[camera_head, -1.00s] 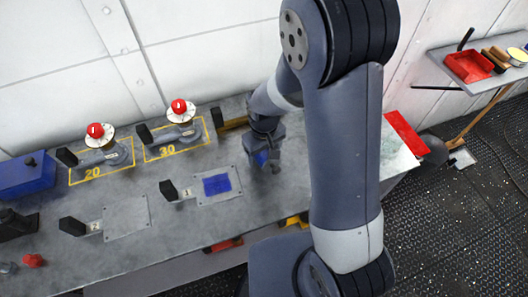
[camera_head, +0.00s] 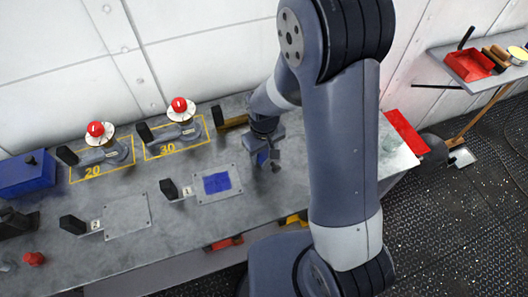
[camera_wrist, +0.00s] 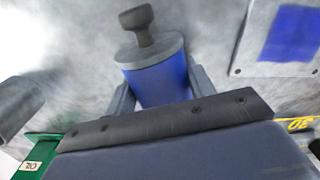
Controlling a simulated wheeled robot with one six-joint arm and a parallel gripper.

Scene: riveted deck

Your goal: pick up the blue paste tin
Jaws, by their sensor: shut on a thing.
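The blue paste tin (camera_wrist: 162,82) is a blue cylinder with a grey lid and a dark knob. In the wrist view it sits between the two grey fingers of my gripper (camera_wrist: 163,92), which are shut on its sides. In the head view my gripper (camera_head: 267,158) is over the grey bench, right of the blue square, and a bit of the blue tin (camera_head: 263,158) shows between the fingers. The tin's lower part is hidden, and I cannot tell whether it touches the bench.
The grey bench (camera_head: 150,240) has a plate with a blue square (camera_head: 217,183) and a bare plate (camera_head: 126,217). Two red-topped devices (camera_head: 97,142) stand in yellow outlines marked 20 and 30. A blue box (camera_head: 27,175) is at left. A wall shelf (camera_head: 485,80) holds a red tray.

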